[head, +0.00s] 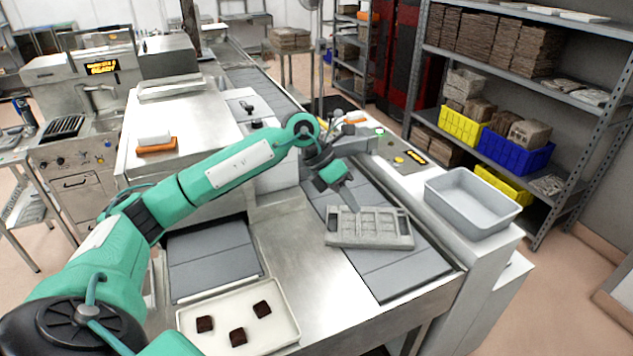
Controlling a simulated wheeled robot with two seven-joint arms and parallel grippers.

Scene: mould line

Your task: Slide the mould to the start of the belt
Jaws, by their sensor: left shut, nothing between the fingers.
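The grey mould (368,228), a flat block with several cavities, lies on the dark grey belt (398,272) near its front end. It reaches past the belt's left edge onto the steel table. My left gripper (350,205) is shut and empty, pointing down at the mould's far edge. I cannot tell whether its tips touch the mould. My right gripper does not show.
A cream tray (283,338) with three dark chocolates stands at the front. A grey bin (472,200) stands right of the belt, near a control panel (402,154). A dark grey plate (212,258) lies left. Steel table between is clear.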

